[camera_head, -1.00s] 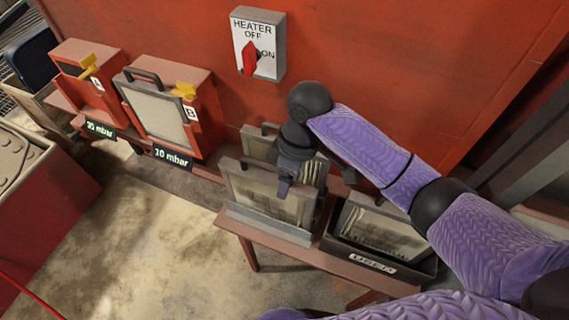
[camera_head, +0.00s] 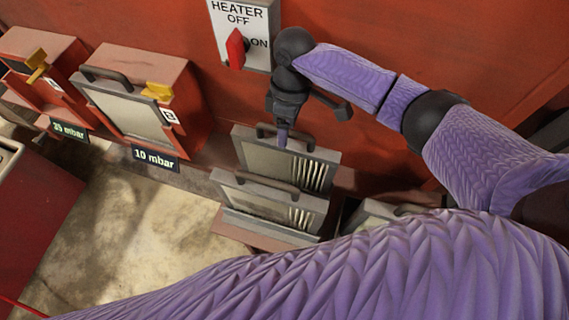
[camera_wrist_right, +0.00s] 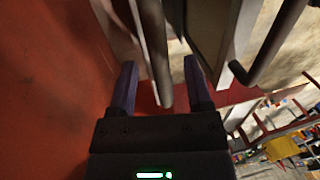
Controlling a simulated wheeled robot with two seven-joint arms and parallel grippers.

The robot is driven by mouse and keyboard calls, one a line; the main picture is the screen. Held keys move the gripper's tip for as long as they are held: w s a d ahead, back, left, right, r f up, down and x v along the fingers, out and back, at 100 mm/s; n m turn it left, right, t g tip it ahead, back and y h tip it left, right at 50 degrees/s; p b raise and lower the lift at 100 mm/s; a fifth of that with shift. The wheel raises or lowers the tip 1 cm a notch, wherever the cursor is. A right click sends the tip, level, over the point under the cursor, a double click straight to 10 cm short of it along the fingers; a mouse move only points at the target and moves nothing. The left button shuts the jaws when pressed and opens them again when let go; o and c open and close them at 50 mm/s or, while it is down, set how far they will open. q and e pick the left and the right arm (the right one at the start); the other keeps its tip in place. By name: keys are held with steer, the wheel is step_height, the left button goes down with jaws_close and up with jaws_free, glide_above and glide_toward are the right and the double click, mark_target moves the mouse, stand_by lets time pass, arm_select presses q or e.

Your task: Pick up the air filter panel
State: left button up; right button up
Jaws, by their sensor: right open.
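Two grey-framed air filter panels with pleated faces and dark top handles stand one behind the other in a rack. They are the rear panel (camera_head: 310,171) and the front panel (camera_head: 262,206). My right gripper (camera_head: 282,138) points down at the rear panel's top handle. In the right wrist view, my open right gripper (camera_wrist_right: 160,88) has a dark handle bar (camera_wrist_right: 154,50) between its fingers, not clamped. A second handle (camera_wrist_right: 275,45) is to the right, outside the fingers. My left gripper is not in view.
Housing B (camera_head: 128,106), marked 10 mbar, has a panel in its front and a yellow latch. Another red housing (camera_head: 42,72) stands left of it. The heater switch box (camera_head: 243,32) is on the red wall behind my gripper. A bin with another panel (camera_head: 375,214) is partly hidden by my arm.

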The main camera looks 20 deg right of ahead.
steer(key=shift+s+a+f, duration=0.1)
steer(key=shift+s+f, duration=0.1)
steer(key=shift+f, duration=0.5)
jaws_close()
steer(key=shift+w+r, duration=0.1)
stand_by(0.7)
